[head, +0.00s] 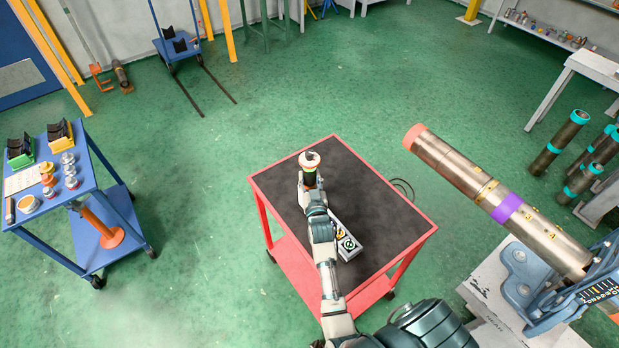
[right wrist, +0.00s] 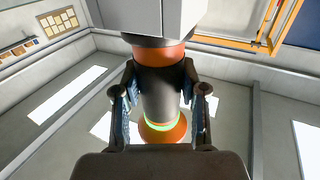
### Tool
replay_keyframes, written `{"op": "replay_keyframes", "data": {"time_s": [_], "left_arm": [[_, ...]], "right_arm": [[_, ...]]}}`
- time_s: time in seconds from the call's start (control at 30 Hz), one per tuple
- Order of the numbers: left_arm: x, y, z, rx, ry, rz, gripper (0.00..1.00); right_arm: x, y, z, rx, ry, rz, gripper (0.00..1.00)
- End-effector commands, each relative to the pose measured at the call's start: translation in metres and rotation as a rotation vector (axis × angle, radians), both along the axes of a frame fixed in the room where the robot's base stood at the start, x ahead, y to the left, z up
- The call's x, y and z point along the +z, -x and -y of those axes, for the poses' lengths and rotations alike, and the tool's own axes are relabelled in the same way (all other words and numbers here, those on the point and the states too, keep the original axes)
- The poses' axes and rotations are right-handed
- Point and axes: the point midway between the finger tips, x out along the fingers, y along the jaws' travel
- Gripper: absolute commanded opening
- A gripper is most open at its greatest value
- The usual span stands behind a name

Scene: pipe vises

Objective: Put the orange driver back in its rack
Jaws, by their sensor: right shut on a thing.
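My right gripper (head: 311,186) is over the far left part of the red cart's black top. In the right wrist view its two fingers (right wrist: 160,105) are closed around the dark body of the orange driver (right wrist: 160,85). The driver has an orange collar, an orange end and a glowing green ring. A pale grey block covers its other end. My left gripper is not in view.
A long metal pipe (head: 450,167) in a blue vise (head: 535,285) stands at right. A blue cart (head: 75,205) with small parts stands at left. Green floor between is clear.

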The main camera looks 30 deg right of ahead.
Motion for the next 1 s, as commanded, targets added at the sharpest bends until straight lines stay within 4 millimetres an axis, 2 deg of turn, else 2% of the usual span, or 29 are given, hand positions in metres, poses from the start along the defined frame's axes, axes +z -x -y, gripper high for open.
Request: {"op": "replay_keyframes", "data": {"time_s": [0.17,0.2,0.3,0.67,0.77,1.0], "left_arm": [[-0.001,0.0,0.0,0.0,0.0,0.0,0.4],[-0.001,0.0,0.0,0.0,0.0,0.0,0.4],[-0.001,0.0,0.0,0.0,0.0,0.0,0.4],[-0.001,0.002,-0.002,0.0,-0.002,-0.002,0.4],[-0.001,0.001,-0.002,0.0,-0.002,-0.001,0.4],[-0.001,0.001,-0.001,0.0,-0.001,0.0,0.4]], "right_arm": [[0.0,-0.001,0.0,0.0,0.0,0.003,0.0],[0.0,-0.001,0.0,0.0,0.001,0.003,0.44],[0.0,-0.001,0.0,0.0,0.001,0.002,0.69],[-0.005,0.002,-0.001,0.0,-0.003,-0.006,0.71],[-0.005,0.012,-0.006,0.001,-0.002,-0.006,0.71],[-0.005,0.061,-0.025,0.0,-0.002,-0.006,0.71]]}}
